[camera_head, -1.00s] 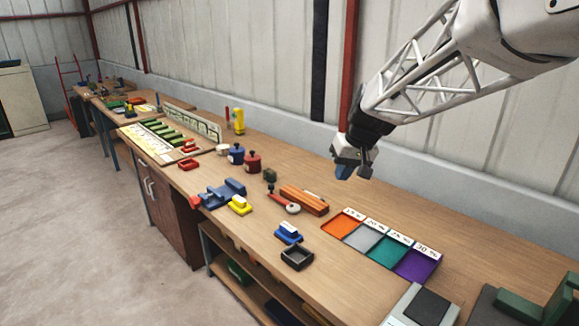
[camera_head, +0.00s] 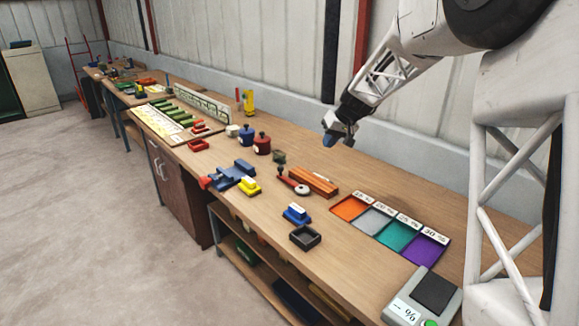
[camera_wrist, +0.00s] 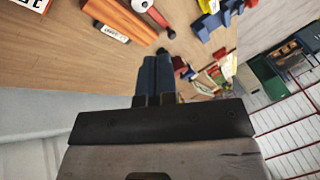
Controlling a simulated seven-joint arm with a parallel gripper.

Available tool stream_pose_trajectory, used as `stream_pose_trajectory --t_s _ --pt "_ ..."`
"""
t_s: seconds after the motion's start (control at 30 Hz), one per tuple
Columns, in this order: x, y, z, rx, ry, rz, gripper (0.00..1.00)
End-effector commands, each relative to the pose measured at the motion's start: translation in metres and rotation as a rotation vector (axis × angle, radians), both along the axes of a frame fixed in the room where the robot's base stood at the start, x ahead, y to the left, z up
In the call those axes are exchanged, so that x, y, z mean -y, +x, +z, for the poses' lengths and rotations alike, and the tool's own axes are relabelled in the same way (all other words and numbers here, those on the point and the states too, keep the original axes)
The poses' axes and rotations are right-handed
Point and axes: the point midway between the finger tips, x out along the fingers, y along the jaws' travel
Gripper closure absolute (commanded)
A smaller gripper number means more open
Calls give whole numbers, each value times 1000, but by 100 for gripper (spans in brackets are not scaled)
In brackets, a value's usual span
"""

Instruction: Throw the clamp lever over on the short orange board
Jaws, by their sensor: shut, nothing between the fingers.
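A short orange block, the only clear match for the orange board here, lies on the near bench (camera_head: 318,184); it also shows at the top of the wrist view (camera_wrist: 122,20), with a white label on its end. Beside it, on its left, lies a red lever-like piece (camera_head: 289,181) with a pale round face and a dark knob near its far end. I cannot tell whether it is joined to the block or is the clamp lever. My gripper (camera_head: 331,140) is above the back of the bench, behind the block and clear of it. Its blue fingers (camera_wrist: 156,75) are shut and empty.
Orange, grey, teal and purple trays (camera_head: 397,236) lie right of the block. A blue block (camera_head: 296,213) and black tray (camera_head: 305,237) are in front. A blue vise-like piece (camera_head: 232,174), yellow block (camera_head: 249,185) and lidded pots (camera_head: 262,144) stand to the left.

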Motion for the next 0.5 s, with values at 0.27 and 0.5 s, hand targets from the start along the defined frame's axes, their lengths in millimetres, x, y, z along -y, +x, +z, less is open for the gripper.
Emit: stream_pose_trajectory --t_s 0.27,0.5 --pt "-12 53 -30 16 37 29 100" --pt "-22 96 -57 33 68 51 100"
